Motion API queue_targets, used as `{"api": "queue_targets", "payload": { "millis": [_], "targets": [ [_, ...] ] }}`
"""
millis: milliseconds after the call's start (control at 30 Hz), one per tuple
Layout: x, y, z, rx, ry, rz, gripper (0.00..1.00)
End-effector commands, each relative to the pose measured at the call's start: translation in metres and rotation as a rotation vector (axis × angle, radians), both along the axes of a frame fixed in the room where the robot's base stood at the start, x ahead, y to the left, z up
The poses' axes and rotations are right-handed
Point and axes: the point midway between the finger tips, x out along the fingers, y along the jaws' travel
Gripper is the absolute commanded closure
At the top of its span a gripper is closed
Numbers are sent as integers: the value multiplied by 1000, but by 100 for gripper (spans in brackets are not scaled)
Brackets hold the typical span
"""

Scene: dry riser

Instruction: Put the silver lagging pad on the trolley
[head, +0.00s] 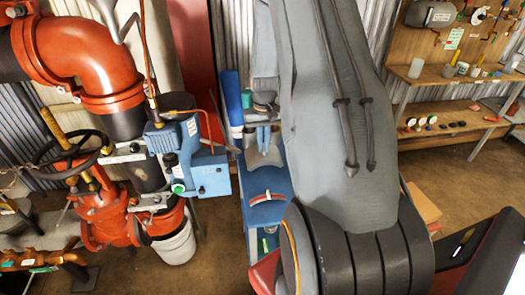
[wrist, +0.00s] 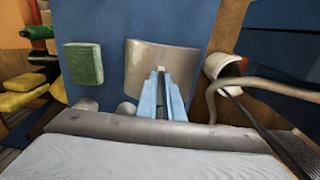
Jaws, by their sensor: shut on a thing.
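The silver lagging pad (wrist: 140,62) is a curved grey sheet in the middle of the wrist view. My gripper (wrist: 162,75) has narrow blue fingers shut on it, their tips at the pad's middle. In the head view my gripper (head: 263,138) points down at the pad (head: 264,157), which is partly covered by the fingers. The blue surface of what looks like the trolley (head: 267,183) lies below and in front of the pad. A blue surface (wrist: 108,25) also lies behind the pad in the wrist view. I cannot tell whether the pad touches it.
A green block (wrist: 83,63) lies on the blue surface left of the pad. A white cup-like thing (wrist: 222,68) and a grey curved bar are at the right. Red pipework (head: 105,70) with a blue actuator (head: 205,172) stands left; a wooden bench (head: 450,133) stands at the back right.

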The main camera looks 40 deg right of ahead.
Motion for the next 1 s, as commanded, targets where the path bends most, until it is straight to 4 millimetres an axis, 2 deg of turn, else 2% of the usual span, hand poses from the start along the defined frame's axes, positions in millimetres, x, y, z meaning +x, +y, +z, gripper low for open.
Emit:
{"api": "queue_targets", "payload": {
  "millis": [200,600,633,700,1000],
  "targets": [
    [0,2,-26,1,3,3,100],
    [1,2,-31,0,0,4,100],
    [1,3,-31,0,1,4,88],
    [1,3,-31,0,1,5,76],
    [1,3,-30,0,1,5,74]
  ]
}}
